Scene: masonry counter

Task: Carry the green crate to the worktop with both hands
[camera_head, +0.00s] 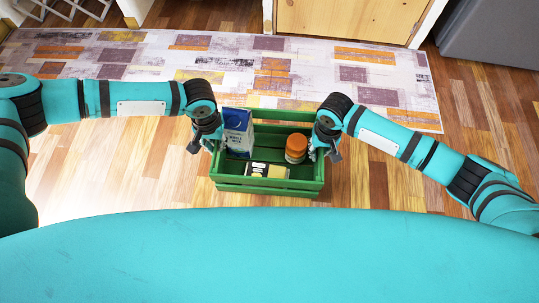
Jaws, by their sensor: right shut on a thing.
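The green crate (268,187) is in the middle of the head view, upright, with slatted walls. It holds a blue and white milk carton (238,133), an orange-brown jar with a white band (296,148) and a yellow and black box (267,170). My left gripper (206,143) is at the crate's left end wall; its fingertips are too small to tell if they grip. My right gripper (325,151) is shut on the crate's right end wall. I cannot tell whether the crate rests on the floor or hangs above it. No worktop is identifiable in view.
A patchwork rug (130,62) lies beyond the crate on the wooden floor (110,165). A wooden cabinet door (345,18) stands at the back, with a grey appliance (492,35) at the back right. Bare floor shows on both sides of the crate.

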